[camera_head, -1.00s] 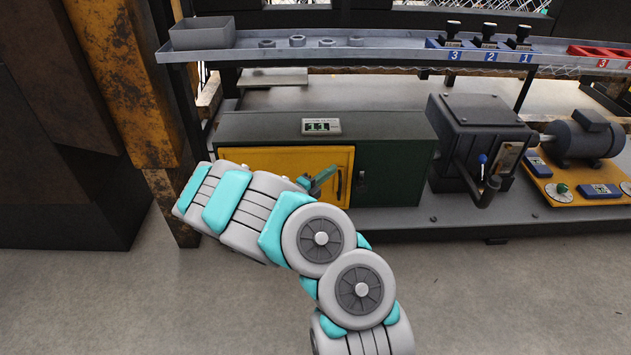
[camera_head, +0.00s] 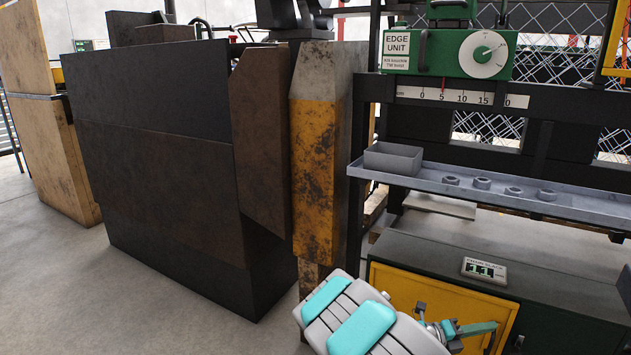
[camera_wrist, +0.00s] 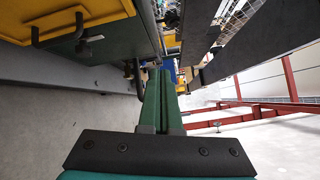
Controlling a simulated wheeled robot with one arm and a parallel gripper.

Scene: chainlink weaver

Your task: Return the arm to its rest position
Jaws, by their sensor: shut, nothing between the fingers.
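My gripper (camera_head: 490,327) is at the lower right of the head view, in front of the yellow door (camera_head: 425,298) of a dark green cabinet. Its green fingers also show in the wrist view (camera_wrist: 160,78), pressed together with nothing between them. My grey and turquoise arm reaches in from the bottom edge of the head view. Most of the arm is outside the frame. I cannot tell whether the gripper touches the door.
A worn yellow post (camera_head: 315,175) and a large dark machine housing (camera_head: 160,170) stand to the left. A grey shelf (camera_head: 590,207) with a box (camera_head: 393,157) and several rings runs above the cabinet. Open floor (camera_head: 50,285) lies at the lower left.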

